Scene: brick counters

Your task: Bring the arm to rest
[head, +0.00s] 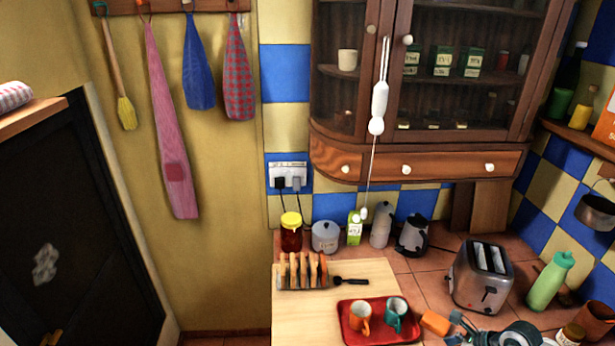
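My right gripper (460,326) shows at the bottom edge, right of the red tray, with part of my arm behind it. It is small and partly cut off, so whether its fingers are open or shut is unclear. An orange block-like thing (435,322) lies close to its tip; I cannot tell whether they touch. My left gripper is not in view.
A toast rack (301,271) stands on the wooden board (300,318). A toaster (481,277), green bottle (549,282) and jar (570,335) stand right. A glass-fronted cabinet (417,160) hangs above.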

